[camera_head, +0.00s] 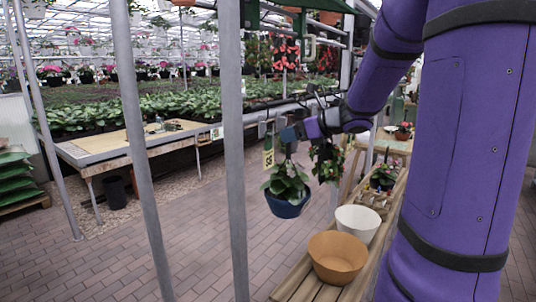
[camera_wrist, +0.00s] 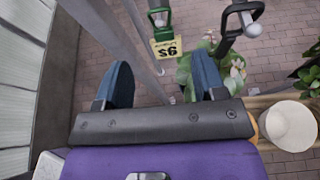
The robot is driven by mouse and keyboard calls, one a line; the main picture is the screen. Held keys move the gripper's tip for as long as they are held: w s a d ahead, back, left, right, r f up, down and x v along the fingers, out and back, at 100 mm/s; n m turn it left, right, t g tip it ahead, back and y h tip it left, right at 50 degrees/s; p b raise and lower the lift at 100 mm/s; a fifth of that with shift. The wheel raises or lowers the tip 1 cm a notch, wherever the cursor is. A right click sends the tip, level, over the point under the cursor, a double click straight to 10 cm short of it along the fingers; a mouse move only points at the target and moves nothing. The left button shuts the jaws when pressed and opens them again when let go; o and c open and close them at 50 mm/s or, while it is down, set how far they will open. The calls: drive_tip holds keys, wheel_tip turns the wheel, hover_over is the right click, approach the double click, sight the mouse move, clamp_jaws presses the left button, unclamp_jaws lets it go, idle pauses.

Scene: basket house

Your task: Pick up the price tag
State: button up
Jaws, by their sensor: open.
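The yellow price tag (camera_head: 268,157) hangs beside a potted plant in the head view. In the wrist view the price tag (camera_wrist: 167,48) shows black print, upside down, and hangs from a green clip (camera_wrist: 161,22). My gripper (camera_head: 291,132) is up near the hanging hooks, close to the tag, just right of it in the head view. In the wrist view my gripper (camera_wrist: 162,68) has its two blue fingers spread apart with nothing between them. The tag lies beyond the fingertips, roughly between them, and appears untouched.
A blue hanging pot (camera_head: 287,206) with a leafy plant is below my gripper. Metal posts (camera_head: 233,150) stand to the left. A tan bowl (camera_head: 337,258) and a white bowl (camera_head: 358,222) sit on a wooden shelf. A black hook (camera_wrist: 237,24) hangs right of the tag.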

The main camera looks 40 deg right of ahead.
sight(268, 150)
drive_tip(key=shift+f+x, duration=0.15)
drive_tip(key=shift+x, duration=2.4)
drive_tip(key=shift+f+x, duration=0.15)
drive_tip(key=shift+x, duration=2.4)
drive_tip(key=shift+d, duration=0.15)
drive_tip(key=shift+c, duration=0.2)
drive_tip(key=shift+s, duration=0.1)
drive_tip(key=c, duration=0.8)
